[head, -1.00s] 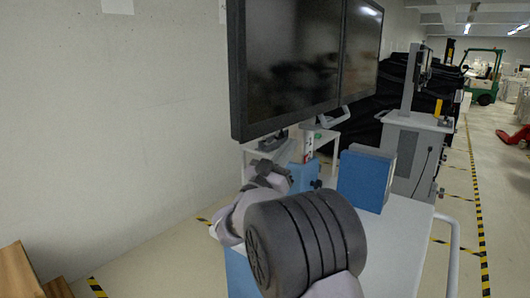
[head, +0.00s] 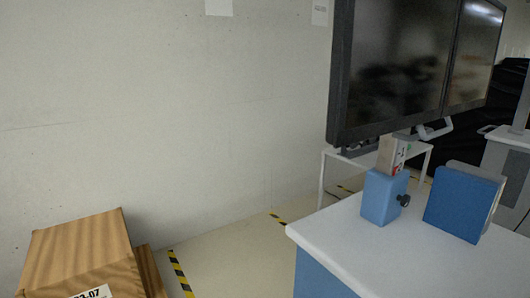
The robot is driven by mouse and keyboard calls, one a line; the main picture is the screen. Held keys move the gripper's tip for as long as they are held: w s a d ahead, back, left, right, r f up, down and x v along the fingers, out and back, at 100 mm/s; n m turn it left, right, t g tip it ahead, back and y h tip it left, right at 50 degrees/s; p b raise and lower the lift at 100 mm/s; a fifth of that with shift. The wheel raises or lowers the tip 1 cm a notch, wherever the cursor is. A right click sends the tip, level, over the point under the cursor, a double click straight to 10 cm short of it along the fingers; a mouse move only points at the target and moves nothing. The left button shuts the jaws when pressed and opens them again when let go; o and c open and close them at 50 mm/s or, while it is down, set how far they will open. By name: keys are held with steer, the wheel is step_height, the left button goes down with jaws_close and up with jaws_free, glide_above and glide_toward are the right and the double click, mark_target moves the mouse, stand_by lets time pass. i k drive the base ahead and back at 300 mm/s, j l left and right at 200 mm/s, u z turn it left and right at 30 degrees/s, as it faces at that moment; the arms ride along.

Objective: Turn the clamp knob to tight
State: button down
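A small black knob (head: 403,200) sticks out from the right side of a blue block (head: 379,197) on the white top of a cart (head: 347,240). I cannot tell how tight the knob is. A pale piece with red and green marks (head: 393,154) stands upright at the top of the block. My gripper and arm are not in view, so nothing of mine shows near the knob.
A blue box (head: 462,203) stands right of the knob with a gap between. Two dark monitors (head: 400,65) hang behind the cart. A wrapped brown carton (head: 82,252) is at lower left. Striped floor tape and open floor lie between carton and cart.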

mark_target(405, 200)
steer(key=z, duration=0.75)
